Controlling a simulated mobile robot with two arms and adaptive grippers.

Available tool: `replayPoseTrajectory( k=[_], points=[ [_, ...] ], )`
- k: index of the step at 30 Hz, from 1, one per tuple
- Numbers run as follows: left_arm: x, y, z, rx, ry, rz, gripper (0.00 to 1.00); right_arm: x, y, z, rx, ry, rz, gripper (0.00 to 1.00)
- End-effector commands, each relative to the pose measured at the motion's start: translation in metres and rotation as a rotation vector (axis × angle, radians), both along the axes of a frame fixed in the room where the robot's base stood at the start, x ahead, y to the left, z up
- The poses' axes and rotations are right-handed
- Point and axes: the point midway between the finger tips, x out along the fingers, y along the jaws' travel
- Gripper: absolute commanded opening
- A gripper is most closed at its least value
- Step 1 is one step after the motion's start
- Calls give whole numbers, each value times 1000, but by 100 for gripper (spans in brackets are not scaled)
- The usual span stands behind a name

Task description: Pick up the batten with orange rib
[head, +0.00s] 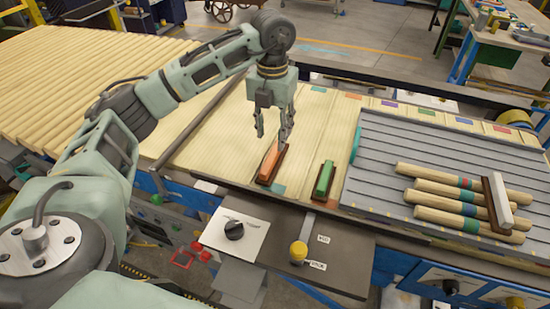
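The batten with the orange rib (269,162) lies on the pale slatted belt, a dark wood strip with an orange bar along its top. My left gripper (272,136) points down just above its far end. Its two fingers are spread apart, with nothing seen between them. Whether a finger touches the batten cannot be told. A similar batten with a green rib (324,180) lies to the right, apart from it. My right gripper is not in view.
A grey ribbed tray (400,150) at right holds several dowels with coloured bands (440,188) and a batten with a white rib (499,200). Wooden rollers (80,75) fill the left.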

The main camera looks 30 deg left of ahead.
Motion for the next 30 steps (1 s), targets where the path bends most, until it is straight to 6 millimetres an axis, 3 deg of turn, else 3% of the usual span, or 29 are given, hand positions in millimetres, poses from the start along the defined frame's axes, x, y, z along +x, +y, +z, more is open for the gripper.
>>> replayPoseTrajectory(
  k=[10, 15, 23, 30],
  points=[
    [-4, -1, -41, -3, 4, -4, 39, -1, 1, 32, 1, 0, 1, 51],
    [-3, -2, -62, -4, 1, -5, 39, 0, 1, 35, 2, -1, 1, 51],
    [-2, -2, -66, -5, -1, -5, 39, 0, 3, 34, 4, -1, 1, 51],
    [-3, -2, -66, -5, -1, -6, 18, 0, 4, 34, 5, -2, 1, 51]
  ],
)
